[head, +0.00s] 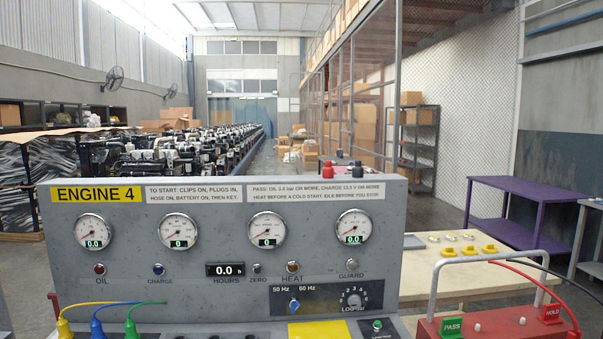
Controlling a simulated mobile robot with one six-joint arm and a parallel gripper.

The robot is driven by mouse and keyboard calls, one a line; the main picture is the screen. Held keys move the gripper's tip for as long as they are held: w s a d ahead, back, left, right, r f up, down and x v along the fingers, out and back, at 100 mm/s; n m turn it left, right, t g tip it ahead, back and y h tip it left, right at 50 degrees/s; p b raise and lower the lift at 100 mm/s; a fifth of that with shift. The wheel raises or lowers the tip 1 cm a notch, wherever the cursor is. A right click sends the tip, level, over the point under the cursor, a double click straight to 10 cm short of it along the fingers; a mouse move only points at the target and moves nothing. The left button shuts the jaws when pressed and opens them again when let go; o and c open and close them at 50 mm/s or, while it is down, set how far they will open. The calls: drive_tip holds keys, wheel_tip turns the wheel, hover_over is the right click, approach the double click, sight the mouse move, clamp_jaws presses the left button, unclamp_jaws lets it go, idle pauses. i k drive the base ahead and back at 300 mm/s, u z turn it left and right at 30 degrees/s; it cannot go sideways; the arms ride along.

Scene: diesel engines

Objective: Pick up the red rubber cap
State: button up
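I cannot tell for sure which thing is the red rubber cap. The grey ENGINE 4 panel (230,205) fills the lower middle, with gauges, lamps, knobs and a text plate. My gripper is not in view.
Yellow, blue and green plugs (97,327) with cables are at the lower left. A red box (490,326) with PASS and HOLD tags, a grey handle and cables is at the lower right. Behind it is a pale bench (425,270). A purple table (525,190) stands right; engines (150,155) line the back left.

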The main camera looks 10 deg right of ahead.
sight(328, 171)
drive_tip(key=z, duration=0.15)
drive_tip(key=i, duration=0.95)
drive_tip(key=u, duration=0.1)
